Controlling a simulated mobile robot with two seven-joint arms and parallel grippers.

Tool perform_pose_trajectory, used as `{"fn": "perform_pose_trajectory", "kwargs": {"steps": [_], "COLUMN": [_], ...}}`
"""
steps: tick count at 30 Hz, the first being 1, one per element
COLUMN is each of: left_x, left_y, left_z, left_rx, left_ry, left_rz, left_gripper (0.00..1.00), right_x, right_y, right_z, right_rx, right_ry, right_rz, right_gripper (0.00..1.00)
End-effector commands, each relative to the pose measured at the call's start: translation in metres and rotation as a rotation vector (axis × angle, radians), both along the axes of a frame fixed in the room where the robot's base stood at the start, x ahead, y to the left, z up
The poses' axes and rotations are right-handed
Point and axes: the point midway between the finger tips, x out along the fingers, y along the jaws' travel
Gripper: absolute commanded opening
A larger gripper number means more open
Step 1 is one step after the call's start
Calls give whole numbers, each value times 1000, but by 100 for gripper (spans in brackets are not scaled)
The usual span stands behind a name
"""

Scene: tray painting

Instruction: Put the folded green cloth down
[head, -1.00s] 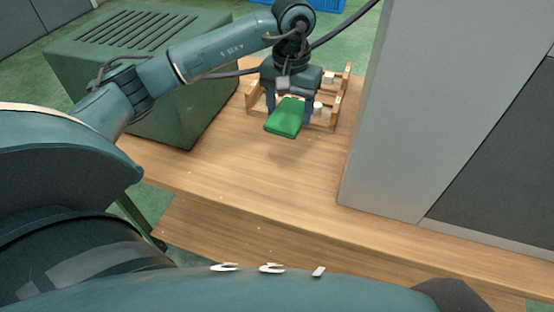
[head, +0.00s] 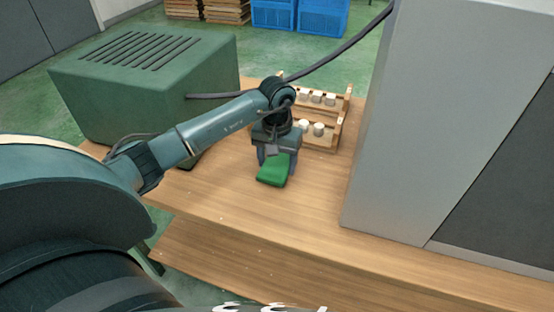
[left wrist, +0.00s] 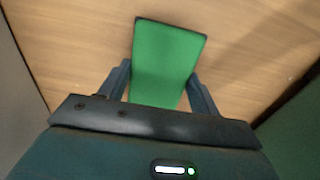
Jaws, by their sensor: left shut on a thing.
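The folded green cloth (head: 273,172) is in my left gripper (head: 276,164), over the wooden table (head: 260,215). In the left wrist view the cloth (left wrist: 167,62) lies between the two fingers of the left gripper (left wrist: 162,90), which are shut on it. Bare tabletop shows beyond and around the cloth. I cannot tell whether the cloth touches the table. My right gripper is in neither view.
A wooden rack (head: 334,130) with several white pots stands just behind the gripper. A green slotted box (head: 150,85) is at the left. A tall grey panel (head: 400,130) bounds the right. The table front is clear. Blue crates (head: 300,17) stand far behind.

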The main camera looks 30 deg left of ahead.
Motion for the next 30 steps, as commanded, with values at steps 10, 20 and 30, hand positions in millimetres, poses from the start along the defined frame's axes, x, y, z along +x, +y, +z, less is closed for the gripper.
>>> {"fn": "perform_pose_trajectory", "kwargs": {"steps": [10,20,30], "left_x": [1,1,2], "left_y": [0,0,0], "left_z": [-5,-2,11], "left_rx": [0,-1,1], "left_ry": [-2,-2,-7], "left_rz": [0,0,0], "left_gripper": [41,85,85], "right_x": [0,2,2], "right_y": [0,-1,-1], "right_z": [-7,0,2], "right_rx": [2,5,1], "right_ry": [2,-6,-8], "right_rz": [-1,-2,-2], "right_gripper": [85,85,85]}}
